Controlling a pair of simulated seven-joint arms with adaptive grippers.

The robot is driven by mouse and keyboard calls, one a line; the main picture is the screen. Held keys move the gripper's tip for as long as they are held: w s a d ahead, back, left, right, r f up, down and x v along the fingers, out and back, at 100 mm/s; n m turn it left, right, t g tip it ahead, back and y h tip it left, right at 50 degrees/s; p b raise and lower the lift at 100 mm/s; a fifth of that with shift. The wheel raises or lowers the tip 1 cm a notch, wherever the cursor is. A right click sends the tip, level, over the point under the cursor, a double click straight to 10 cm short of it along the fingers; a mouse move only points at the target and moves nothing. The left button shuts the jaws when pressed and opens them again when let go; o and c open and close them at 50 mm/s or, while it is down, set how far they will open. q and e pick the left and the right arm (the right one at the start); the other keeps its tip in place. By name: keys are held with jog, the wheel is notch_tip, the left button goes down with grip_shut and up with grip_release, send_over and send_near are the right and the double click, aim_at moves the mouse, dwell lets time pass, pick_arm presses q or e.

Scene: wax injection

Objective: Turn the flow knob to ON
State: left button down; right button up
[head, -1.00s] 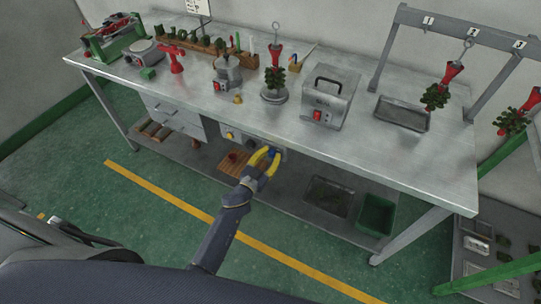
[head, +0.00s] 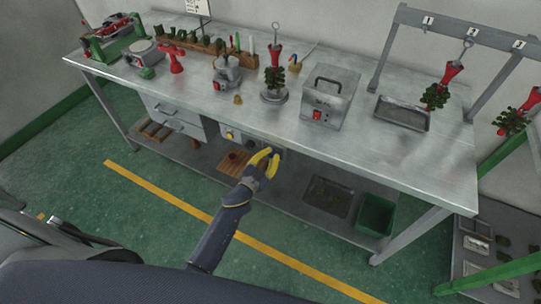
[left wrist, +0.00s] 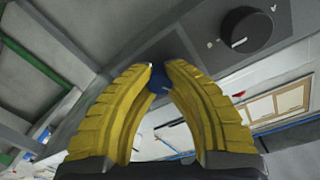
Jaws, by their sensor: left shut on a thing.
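My left gripper (head: 266,157) is at the front panel under the bench top, its yellow curved fingers reaching up to it. In the left wrist view, the fingertips (left wrist: 158,70) close around a small blue knob (left wrist: 158,84), which seems to be the flow knob. The fingers hide much of it, and I cannot read its ON mark or tell where its pointer stands. A larger black knob (left wrist: 250,31) with a white line and a "V" mark sits beside it on the dark panel (left wrist: 203,27). My right gripper is not in view.
The steel bench top (head: 400,160) overhangs the panel. A grey box with a red switch (head: 329,98) stands on it. Below, the lower shelf holds a dark tray (head: 328,197) and a green bin (head: 376,214). The floor in front is clear.

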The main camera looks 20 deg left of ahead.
pick_arm(q)
jog(key=m, duration=0.7)
jog(key=shift+a, duration=0.1)
jog(key=m+y, duration=0.1)
jog(key=m, duration=0.5)
jog(key=shift+m, duration=0.5)
jog(key=c, duration=1.1)
grip_release()
jog(key=shift+c, duration=0.2)
jog(key=shift+s, duration=0.1)
jog(key=s+a, duration=0.2)
jog(key=s, duration=0.9)
jog(key=shift+s+r, duration=0.3)
